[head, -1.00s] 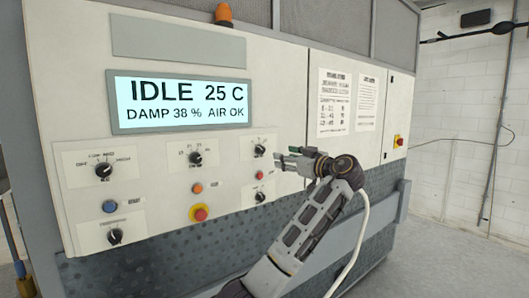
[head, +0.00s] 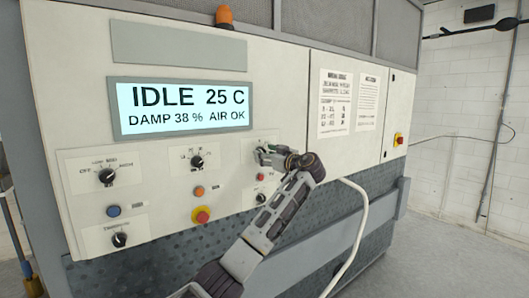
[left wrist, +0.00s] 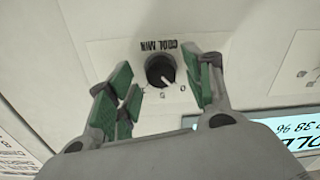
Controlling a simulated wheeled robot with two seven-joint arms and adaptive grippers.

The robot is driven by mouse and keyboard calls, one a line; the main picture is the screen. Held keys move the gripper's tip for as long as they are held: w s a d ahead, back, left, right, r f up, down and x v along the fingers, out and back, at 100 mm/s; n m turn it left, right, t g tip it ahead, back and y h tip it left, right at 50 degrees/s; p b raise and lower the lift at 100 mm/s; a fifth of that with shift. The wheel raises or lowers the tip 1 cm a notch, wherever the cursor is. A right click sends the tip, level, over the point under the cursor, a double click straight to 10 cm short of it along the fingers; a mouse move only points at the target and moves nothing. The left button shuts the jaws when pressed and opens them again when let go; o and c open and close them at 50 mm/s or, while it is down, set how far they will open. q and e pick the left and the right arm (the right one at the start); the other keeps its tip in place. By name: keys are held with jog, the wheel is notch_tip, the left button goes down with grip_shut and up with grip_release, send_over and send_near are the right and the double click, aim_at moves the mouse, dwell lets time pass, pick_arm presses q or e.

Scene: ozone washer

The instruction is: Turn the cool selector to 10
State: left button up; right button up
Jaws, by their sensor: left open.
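The cool selector (left wrist: 159,70) is a round black knob on a pale panel, under the upside-down label "COOL MIN" in the left wrist view. Its pale pointer line slants toward the lower right there. Small scale figures sit around its lower side, partly hidden and too small to read surely. My left gripper (left wrist: 161,90) is open, with green-padded fingers on either side of the knob, apart from it in the picture. In the head view my left gripper (head: 268,156) is at the panel and covers most of the selector. My right gripper is not in view.
The display (head: 180,107) reads IDLE 25 C, DAMP 38 %, AIR OK. Near the selector are a black knob (head: 198,161), an orange button (head: 199,191), a red mushroom button (head: 201,215) and a small red button (head: 261,177). A lower rail (head: 385,222) juts out.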

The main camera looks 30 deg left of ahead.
pick_arm(q)
jog(key=shift+w+a, duration=0.2)
jog(key=shift+a, duration=0.35)
jog(key=c, duration=1)
jog(key=shift+m, duration=0.5)
jog(key=shift+s+m+p, duration=0.1)
jog(key=shift+m+p, duration=0.5)
jog(key=shift+m, duration=6.9)
